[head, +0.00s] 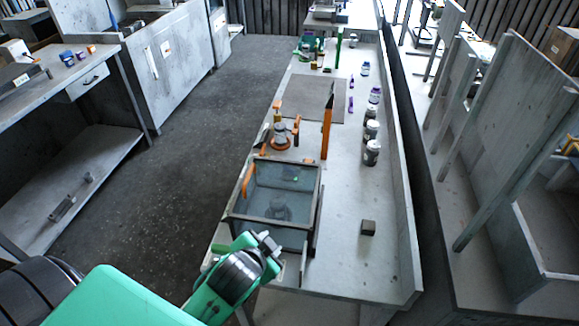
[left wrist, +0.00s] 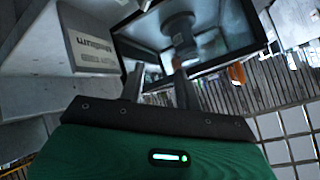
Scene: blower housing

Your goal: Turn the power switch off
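The blower housing, a dark-framed box with clear panels (head: 290,178), stands at the near end of the long grey bench, with a grey round part inside. It also shows in the left wrist view as a dark frame (left wrist: 213,52) around a grey cylinder (left wrist: 180,35). My left gripper (head: 266,242) is at the near side of the housing in the head view. In the left wrist view its two fingers (left wrist: 158,80) are apart with nothing seen between them, pointing toward the housing. I cannot make out the power switch in either view. My right gripper is not in view.
An orange handle (head: 247,180) is at the housing's left. A lettered plate (left wrist: 95,52) is left of my fingers.

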